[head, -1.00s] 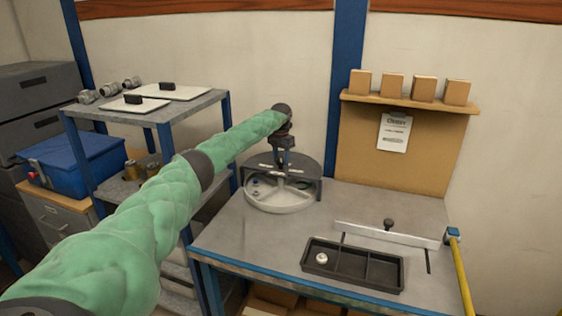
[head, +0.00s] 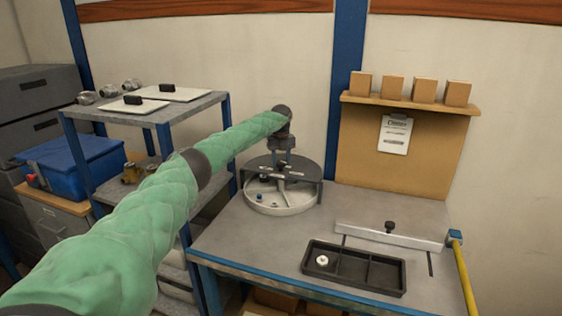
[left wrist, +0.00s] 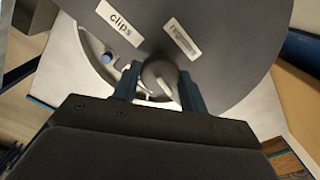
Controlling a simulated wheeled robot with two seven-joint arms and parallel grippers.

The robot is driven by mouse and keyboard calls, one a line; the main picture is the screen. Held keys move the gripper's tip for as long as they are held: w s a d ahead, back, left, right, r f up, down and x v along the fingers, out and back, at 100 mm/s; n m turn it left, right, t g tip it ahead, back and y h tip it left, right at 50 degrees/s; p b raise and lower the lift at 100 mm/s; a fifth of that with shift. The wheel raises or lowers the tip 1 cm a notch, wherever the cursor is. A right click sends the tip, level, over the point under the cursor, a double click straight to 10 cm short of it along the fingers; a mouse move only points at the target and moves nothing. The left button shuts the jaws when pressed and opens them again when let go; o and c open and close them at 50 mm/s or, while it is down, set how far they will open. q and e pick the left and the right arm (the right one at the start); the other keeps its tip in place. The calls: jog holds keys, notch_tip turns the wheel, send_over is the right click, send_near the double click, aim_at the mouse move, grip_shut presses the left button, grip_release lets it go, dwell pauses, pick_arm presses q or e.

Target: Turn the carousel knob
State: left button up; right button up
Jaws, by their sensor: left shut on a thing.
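The carousel (head: 283,207) is a round pale tray under a dark cover (head: 258,165), at the back left of the bench. My left gripper (head: 282,163) points down over the middle of it. In the left wrist view, my gripper's two blue fingers (left wrist: 158,88) are shut on the grey knob (left wrist: 155,71), one on each side. The knob has a pale pointer mark. The cover also shows in that view (left wrist: 225,50), with a "clips" label and a second label. A small blue piece (left wrist: 108,58) shows in the open part of the tray. My right gripper is out of view.
A black divided tray (head: 385,288) with a small white round part (head: 322,260) lies at the front right. Behind it is a pale bar (head: 365,232) with a black knob. A shelf with small boxes (head: 392,87) stands at the back. The bench's middle is clear.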

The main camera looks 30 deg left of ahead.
pick_arm(q)
jog(key=shift+r+n, duration=0.1)
jog(key=shift+n, duration=0.9)
jog(key=o, duration=1)
jog(key=shift+c, duration=0.2)
